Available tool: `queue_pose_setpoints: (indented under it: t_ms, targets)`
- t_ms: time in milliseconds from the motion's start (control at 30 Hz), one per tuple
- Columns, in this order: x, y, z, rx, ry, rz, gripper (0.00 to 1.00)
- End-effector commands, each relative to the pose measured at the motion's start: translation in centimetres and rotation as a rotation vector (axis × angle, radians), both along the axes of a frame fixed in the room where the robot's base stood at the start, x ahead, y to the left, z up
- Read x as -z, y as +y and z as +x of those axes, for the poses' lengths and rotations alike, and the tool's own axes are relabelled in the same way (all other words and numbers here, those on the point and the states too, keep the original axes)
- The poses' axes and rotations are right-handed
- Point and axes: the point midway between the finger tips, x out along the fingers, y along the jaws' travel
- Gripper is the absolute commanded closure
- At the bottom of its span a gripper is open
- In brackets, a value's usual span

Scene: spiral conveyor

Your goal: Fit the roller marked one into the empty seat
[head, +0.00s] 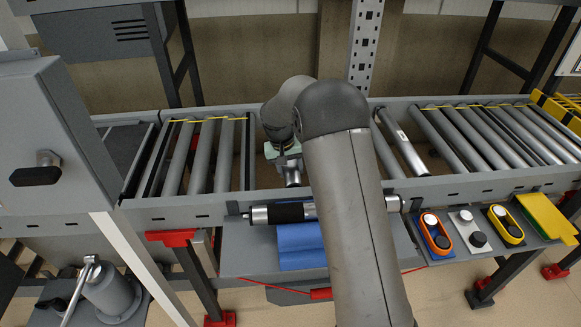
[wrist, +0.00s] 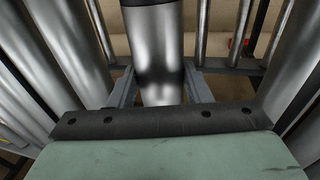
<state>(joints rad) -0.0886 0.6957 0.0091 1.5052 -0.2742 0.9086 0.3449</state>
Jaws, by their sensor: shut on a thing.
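My gripper (head: 290,163) is over the conveyor bed, partly hidden by my arm. In the wrist view its two fingers (wrist: 160,92) are shut on a shiny metal roller (wrist: 157,50), one on each side. The roller has a dark band at the top of that view. A short silver part of the held roller (head: 292,179) shows in the head view near the bed's front rail. I see no number on it. A gap in the row of rollers (head: 262,172) shows beside my gripper. Whether the held roller rests in a seat cannot be told.
Another roller with a black sleeve (head: 286,213) lies along the front of the conveyor, above a blue cloth (head: 300,245). A labelled roller (head: 402,137) sits in the bed right of my arm. Orange (head: 437,233), white and yellow switch boxes stand on the right shelf.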

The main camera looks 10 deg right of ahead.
Motion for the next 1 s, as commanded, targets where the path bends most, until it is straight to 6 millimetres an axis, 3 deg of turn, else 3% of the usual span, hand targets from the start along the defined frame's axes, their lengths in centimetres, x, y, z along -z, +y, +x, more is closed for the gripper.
queue_pose_setpoints:
  t_ms: [267,300,367,400,767,1000]
  targets:
    - [0.4,0.1,0.0,-0.001,0.001,0.001,0.82]
    - [0.4,0.1,0.0,-0.001,0.001,0.001,0.50]
    - [0.4,0.1,0.0,-0.001,0.001,0.001,0.34]
    - [0.4,0.1,0.0,-0.001,0.001,0.001,0.30]
    - [-0.1,0.2,-0.1,-0.002,0.002,0.000,0.30]
    - [-4.6,1.1,-0.3,-0.003,-0.004,0.000,0.30]
